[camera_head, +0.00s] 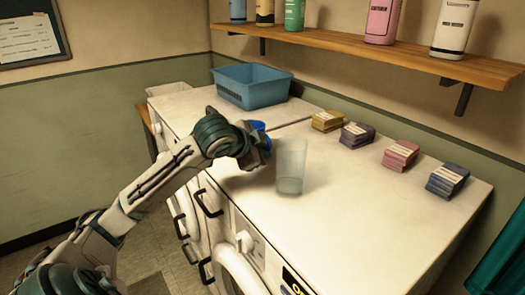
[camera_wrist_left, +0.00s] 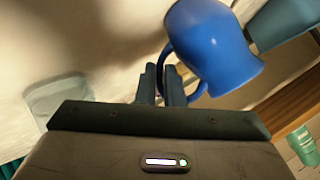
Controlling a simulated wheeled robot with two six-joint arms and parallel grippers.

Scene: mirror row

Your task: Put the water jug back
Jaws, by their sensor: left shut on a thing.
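A blue water jug (camera_wrist_left: 210,45) shows in the left wrist view, with its curved handle between the fingers of my left gripper (camera_wrist_left: 164,85). The gripper is shut on that handle. In the head view, the jug (camera_head: 258,126) is mostly hidden behind my left gripper (camera_head: 262,148), and only a blue part shows. The gripper is over the white machine tops, left of a clear tumbler (camera_head: 291,165). I cannot tell whether the jug touches the surface. My right gripper is not in view.
The white top (camera_head: 345,225) has free room at the front. Several coloured stacks, including a yellow one (camera_head: 327,121) and a blue one (camera_head: 447,181), line the back. A blue basket (camera_head: 247,90) stands at the far end. A wooden shelf (camera_head: 400,56) with bottles hangs above.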

